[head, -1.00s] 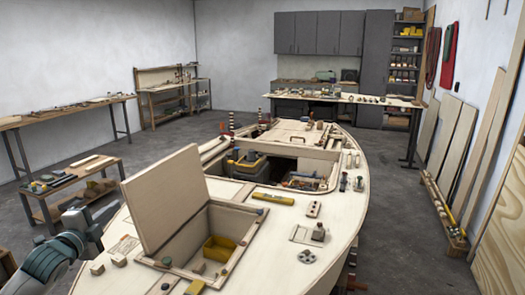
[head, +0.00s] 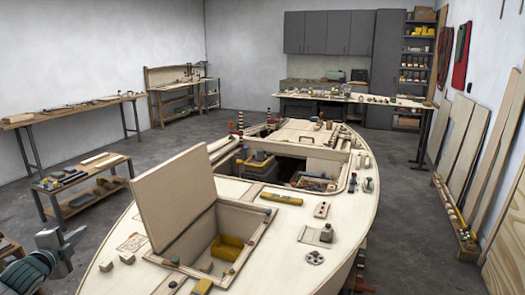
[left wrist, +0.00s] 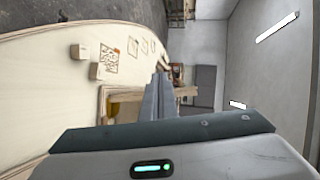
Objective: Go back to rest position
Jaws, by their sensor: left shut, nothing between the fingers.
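My left gripper (head: 62,250) is at the lower left of the head view, off to the left of the plywood hull (head: 318,270) and apart from it. Its fingers are together with nothing between them. In the left wrist view the shut fingers (left wrist: 157,98) point toward the far end of the room, with the pale deck lying to their left. My right gripper is not in either view.
The hull's hatch lid (head: 173,195) stands open beside a compartment holding a yellow bin (head: 227,248). Small parts lie on the deck. A low wooden bench (head: 85,177) stands left of the hull. Grey floor (head: 110,215) is free between them.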

